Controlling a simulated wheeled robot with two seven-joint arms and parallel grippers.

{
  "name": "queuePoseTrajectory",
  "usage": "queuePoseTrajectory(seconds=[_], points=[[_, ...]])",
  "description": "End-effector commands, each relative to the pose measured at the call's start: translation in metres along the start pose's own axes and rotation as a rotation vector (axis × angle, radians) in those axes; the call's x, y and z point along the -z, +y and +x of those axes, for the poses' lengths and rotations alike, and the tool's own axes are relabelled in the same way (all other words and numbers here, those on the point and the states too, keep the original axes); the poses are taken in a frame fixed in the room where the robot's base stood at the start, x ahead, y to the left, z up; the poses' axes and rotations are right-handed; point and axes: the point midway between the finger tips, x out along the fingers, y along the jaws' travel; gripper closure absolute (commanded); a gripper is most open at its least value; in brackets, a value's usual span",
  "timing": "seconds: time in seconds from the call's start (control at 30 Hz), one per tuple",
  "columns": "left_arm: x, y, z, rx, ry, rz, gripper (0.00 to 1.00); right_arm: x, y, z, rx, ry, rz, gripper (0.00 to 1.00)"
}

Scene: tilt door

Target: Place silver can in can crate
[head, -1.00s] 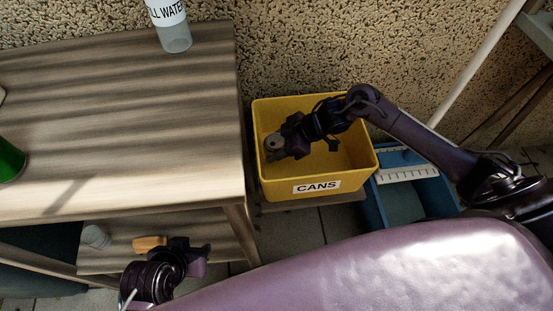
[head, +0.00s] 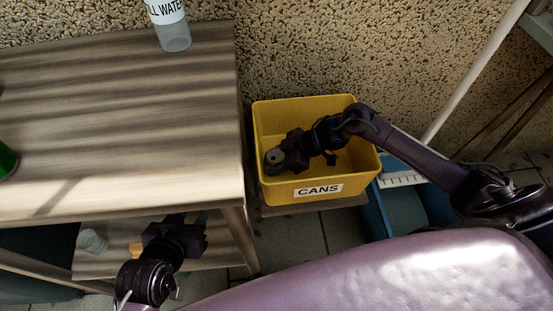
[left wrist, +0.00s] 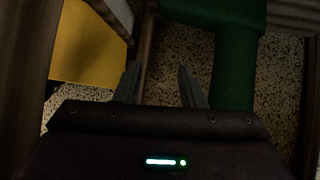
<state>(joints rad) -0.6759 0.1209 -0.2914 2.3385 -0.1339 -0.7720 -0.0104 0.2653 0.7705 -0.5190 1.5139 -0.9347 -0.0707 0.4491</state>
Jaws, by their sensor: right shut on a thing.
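The yellow can crate (head: 318,192), labelled CANS, stands right of the wooden table. My right gripper (head: 277,158) reaches down inside it near its left wall. It is shut on the silver can (head: 274,157), whose round grey end shows between the fingers. Whether the can touches the crate floor cannot be told. My left gripper (head: 197,222) is over the table's lower shelf. In the left wrist view its two fingers (left wrist: 160,85) are apart with nothing between them.
The wooden table (head: 120,120) bears a labelled water bottle (head: 173,32) and a green object (head: 6,160) at the left edge. A clear cup (head: 92,241) and an orange thing (head: 136,249) are on the lower shelf. A blue crate (head: 405,208) stands right of the yellow one.

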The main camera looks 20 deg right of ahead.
Motion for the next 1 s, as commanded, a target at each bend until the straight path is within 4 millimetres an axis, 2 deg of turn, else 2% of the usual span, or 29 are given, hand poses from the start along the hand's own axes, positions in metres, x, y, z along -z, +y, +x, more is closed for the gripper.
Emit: queuePoseTrajectory(seconds=[0.13, 0.17, 0.33, 0.73, 1.0], points=[[0.003, 0.000, 0.000, 0.001, 0.015, 0.001, 0.64, -0.001, 0.000, 0.001, 0.000, 0.000, 0.000, 0.71], [0.004, -0.001, 0.000, 0.001, 0.019, 0.001, 0.64, -0.001, 0.000, 0.001, 0.000, 0.000, 0.000, 0.48], [0.004, -0.001, 0.000, 0.001, 0.017, 0.001, 0.64, -0.001, 0.000, 0.001, 0.000, 0.000, 0.000, 0.27], [0.001, 0.000, -0.001, 0.000, -0.005, 0.000, 0.64, 0.000, 0.000, -0.003, 0.000, -0.001, -0.001, 0.27], [-0.058, 0.006, -0.010, -0.014, -0.258, -0.010, 0.64, 0.000, 0.000, -0.023, 0.000, -0.002, -0.001, 0.27]])
